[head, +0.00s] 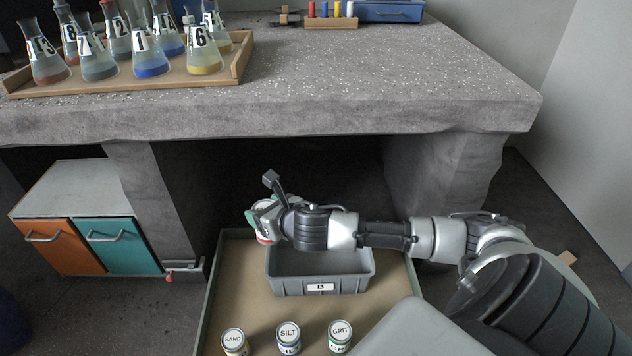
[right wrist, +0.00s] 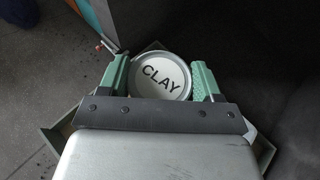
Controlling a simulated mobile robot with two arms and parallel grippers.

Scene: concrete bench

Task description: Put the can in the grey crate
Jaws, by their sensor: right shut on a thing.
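My right gripper (head: 258,217) is shut on a can. The can (head: 263,238) has a white lid lettered CLAY, seen from above in the right wrist view (right wrist: 161,77) between the two green fingers. In the head view the can is partly hidden by the fingers; a red band shows low on it. The grey crate (head: 320,287), with a label on its front, stands on a shallow tray below. The held can appears by the crate's back left corner; its height over the crate is hard to tell. My left gripper is not in view.
Cans lettered SAND (head: 235,342), SILT (head: 288,337) and GRIT (head: 340,336) stand in front of the crate on the tray (head: 232,285). The concrete bench (head: 390,95) overhangs behind, bearing a wooden tray (head: 130,88) of flasks. A cabinet (head: 85,187) stands left.

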